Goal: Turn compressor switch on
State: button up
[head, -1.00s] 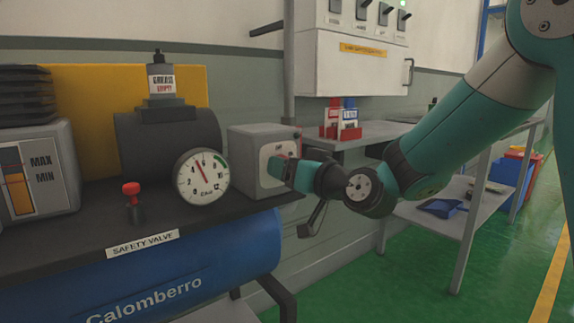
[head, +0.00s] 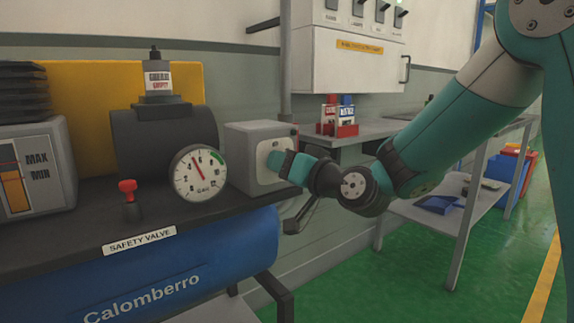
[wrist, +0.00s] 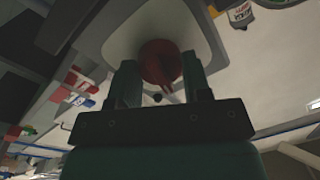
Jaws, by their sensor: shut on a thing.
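The compressor switch is a red knob (wrist: 158,60) on a pale plate, seen close up in the wrist view. It sits on the front of the grey switch box (head: 241,152), right of the gauge in the head view, where my gripper hides it. My gripper (head: 274,160) is at the front face of the box. In the wrist view the fingers of my gripper (wrist: 160,78) are on either side of the red knob, shut on it.
A pressure gauge (head: 199,173) and a red-topped safety valve (head: 130,201) stand on the black shelf above the blue tank (head: 190,275). A grey bench (head: 375,130) with red and blue items and a wall panel (head: 350,68) stand behind my arm. Green floor is clear at right.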

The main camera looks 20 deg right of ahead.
jog(key=m+p, duration=0.1)
jog(key=m, duration=0.3)
jog(key=shift+m, duration=0.4)
jog(key=shift+m+t+p, duration=0.4)
jog(key=shift+m+p, duration=0.25)
jog(key=shift+m, duration=1.75)
jog(key=shift+f, duration=0.1)
jog(key=o, duration=0.9)
jog(key=shift+s, duration=0.1)
